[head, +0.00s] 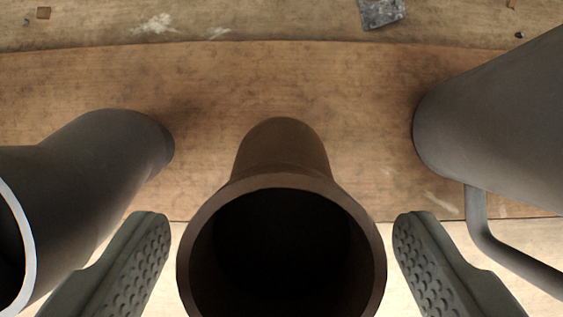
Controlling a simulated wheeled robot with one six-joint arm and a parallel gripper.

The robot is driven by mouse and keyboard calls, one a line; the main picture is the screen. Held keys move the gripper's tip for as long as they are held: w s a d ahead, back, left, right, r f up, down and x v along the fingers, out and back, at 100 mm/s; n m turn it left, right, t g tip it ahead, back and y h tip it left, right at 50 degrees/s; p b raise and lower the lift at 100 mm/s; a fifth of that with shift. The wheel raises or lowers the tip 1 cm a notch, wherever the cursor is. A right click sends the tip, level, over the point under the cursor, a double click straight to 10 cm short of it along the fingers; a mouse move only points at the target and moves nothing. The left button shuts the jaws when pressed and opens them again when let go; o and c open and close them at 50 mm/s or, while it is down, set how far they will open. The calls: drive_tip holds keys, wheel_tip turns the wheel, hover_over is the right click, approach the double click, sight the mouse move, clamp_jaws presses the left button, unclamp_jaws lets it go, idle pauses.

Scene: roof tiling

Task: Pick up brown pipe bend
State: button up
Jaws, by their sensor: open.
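The brown pipe bend (281,158) stands in the lower middle of the head view. Its wide round mouth faces me and its narrower part reaches away over the wooden board. My gripper (282,232) is open, with one dimpled finger on each side of the pipe bend's mouth. A gap shows between each finger and the brown rim, so neither appears to touch it. The lower edge of the mouth is cut off by the frame.
A dark grey pipe piece (100,160) with a light rim lies close on the left. A large grey cylinder (500,120) with a thin bent rod (478,215) is close on the right. A wooden board (350,80) runs behind. A grey scrap (382,12) lies at the top.

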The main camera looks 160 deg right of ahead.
drive_tip(key=shift+c, duration=0.4)
drive_tip(key=c, duration=1.2)
drive_tip(key=shift+c, duration=0.2)
drive_tip(key=shift+r, duration=0.1)
